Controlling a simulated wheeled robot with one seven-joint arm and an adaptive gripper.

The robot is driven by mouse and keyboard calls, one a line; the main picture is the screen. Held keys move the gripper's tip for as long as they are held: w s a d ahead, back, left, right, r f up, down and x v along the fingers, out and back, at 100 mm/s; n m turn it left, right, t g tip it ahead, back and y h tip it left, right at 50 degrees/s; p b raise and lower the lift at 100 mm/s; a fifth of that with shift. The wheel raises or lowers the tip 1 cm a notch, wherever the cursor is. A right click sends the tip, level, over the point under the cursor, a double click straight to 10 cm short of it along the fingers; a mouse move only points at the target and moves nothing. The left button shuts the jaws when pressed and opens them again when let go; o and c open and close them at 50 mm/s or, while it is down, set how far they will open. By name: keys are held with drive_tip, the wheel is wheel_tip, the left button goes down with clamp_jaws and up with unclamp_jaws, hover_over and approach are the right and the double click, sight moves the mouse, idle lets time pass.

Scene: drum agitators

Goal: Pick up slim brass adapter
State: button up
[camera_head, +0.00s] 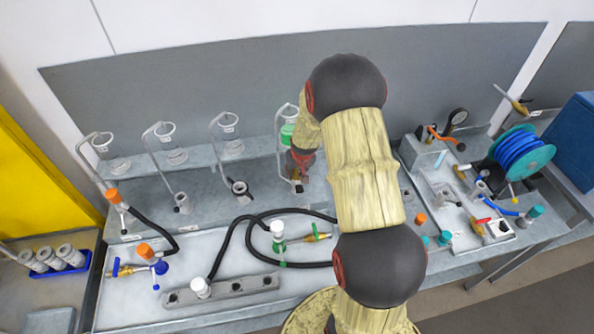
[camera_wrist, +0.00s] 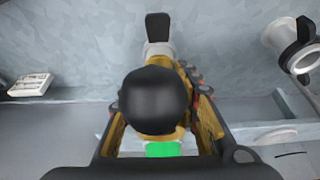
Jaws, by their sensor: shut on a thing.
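My gripper (camera_head: 300,165) is at the rear shelf, by the stand with the green-filled cup. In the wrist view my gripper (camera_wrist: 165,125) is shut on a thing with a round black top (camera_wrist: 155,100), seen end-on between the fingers. Its lower body is hidden, so I cannot tell if it is the slim brass adapter. Brass-coloured fittings show elsewhere in the head view: one beside the green-handled valve (camera_head: 318,237), one at the left hose end (camera_head: 122,270). A green patch (camera_wrist: 162,149) lies below the black top in the wrist view.
Several clear cups on stands (camera_head: 230,140) line the back shelf. Black hoses (camera_head: 240,245) and a grey rail (camera_head: 225,290) lie on the bench.

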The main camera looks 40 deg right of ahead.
drive_tip(key=c, duration=0.6)
clamp_jaws()
drive_tip(key=shift+r, duration=0.1)
drive_tip(key=shift+r, duration=0.35)
wheel_tip(320, 180, up, 2)
drive_tip(key=shift+w+r, duration=0.1)
drive_tip(key=s+r, duration=0.1)
drive_tip(key=s+a+r, duration=0.1)
drive_tip(key=r, duration=0.1)
drive_tip(key=s+a+r, duration=0.1)
drive_tip(key=r, duration=0.1)
drive_tip(key=shift+s+a+r+b, duration=0.1)
drive_tip(key=shift+s+b, duration=0.25)
drive_tip(key=s+a+r, duration=0.4)
drive_tip(key=s+a, duration=0.1)
drive_tip(key=s, duration=0.3)
drive_tip(key=shift+s+a+r+b, duration=0.2)
drive_tip(key=shift+r+b, duration=0.1)
drive_tip(key=shift+r, duration=0.1)
drive_tip(key=shift+d, duration=0.1)
